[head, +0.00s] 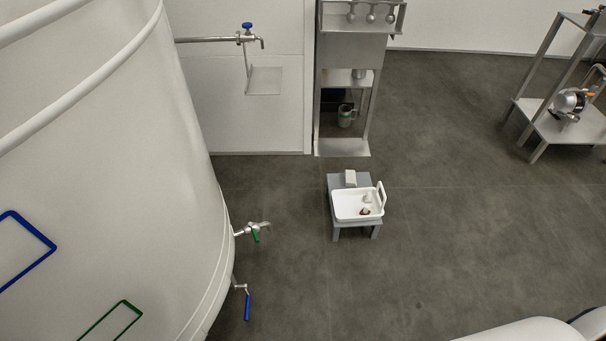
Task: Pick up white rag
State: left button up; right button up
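A small white folded-looking thing (350,178), which may be the white rag, lies on the back of a low grey stool (335,186). Just in front of it on the stool stands a white tray (345,217) with an upright handle at its right. Small whitish and brown things (365,210) lie in the tray, too small to make out. Neither of my grippers is in view. A white rounded part, likely mine, shows at the bottom right corner.
A large white tank (120,170) fills the left, with green-handled (256,236) and blue-handled (247,305) valves sticking out. A metal stand (343,148) is behind the stool. A metal shelf (560,125) stands far right. Grey floor is clear right of the stool.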

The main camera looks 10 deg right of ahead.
aim_at(350, 175)
jog(key=i+l+u, duration=0.2)
jog(key=l+u, duration=0.25)
jog(key=l, duration=0.15)
jog(key=i+l+u, duration=0.15)
jog(key=l+u, duration=0.8)
jog(key=l, duration=0.3)
